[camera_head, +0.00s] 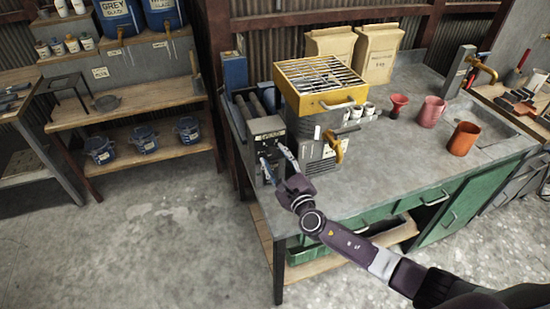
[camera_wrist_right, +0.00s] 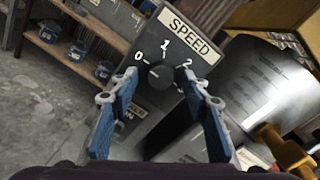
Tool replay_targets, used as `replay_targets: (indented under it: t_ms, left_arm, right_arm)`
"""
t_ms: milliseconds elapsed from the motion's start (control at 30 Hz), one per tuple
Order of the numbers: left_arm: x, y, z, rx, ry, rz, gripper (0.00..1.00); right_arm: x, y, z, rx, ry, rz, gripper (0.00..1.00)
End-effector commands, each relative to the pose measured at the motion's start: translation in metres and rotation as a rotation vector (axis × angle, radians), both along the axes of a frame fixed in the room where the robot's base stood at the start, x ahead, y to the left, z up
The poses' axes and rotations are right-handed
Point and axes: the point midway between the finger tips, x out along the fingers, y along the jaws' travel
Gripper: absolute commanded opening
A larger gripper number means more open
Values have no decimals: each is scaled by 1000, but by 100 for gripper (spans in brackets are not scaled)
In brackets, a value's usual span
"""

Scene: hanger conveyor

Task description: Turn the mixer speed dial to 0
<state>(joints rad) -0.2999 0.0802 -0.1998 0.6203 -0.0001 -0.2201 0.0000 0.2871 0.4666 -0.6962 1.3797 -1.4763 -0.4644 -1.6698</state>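The mixer speed dial (camera_wrist_right: 160,75) is a round black knob on a dark panel (camera_wrist_right: 120,20) below a white SPEED label (camera_wrist_right: 190,34). The numbers 0, 1 and 2 show around it, with 0 at the left; a further mark at lower right is partly hidden. I cannot tell clearly where the dial points. My right gripper (camera_head: 273,156) is open in front of the panel. In the right wrist view its blue-padded fingers stand on either side of the dial, apparently apart from it. In the head view the mixer's control box (camera_head: 267,132) is partly hidden by the gripper. My left gripper is out of view.
A machine with a yellow grille top (camera_head: 320,80) and yellow handle (camera_head: 339,150) stands right of the control box. The workbench (camera_head: 390,155) holds a red funnel (camera_head: 398,105), a pink jug (camera_head: 431,112) and an orange cup (camera_head: 464,138). Floor at left is clear.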

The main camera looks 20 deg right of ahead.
Motion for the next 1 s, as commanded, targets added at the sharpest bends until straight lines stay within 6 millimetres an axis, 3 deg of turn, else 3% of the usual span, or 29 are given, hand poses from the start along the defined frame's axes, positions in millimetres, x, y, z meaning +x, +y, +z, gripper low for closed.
replay_targets:
  t_ms: [233,367,800,1000]
  left_arm:
    - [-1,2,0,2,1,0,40]
    - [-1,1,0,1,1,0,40]
    - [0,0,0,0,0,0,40]
    - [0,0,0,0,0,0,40]
  right_arm:
    - [-2,-1,1,1,-2,-1,43]
    - [-14,-2,0,2,0,-1,43]
    - [-99,-10,0,1,1,0,43]
    - [-117,-12,0,0,0,0,43]
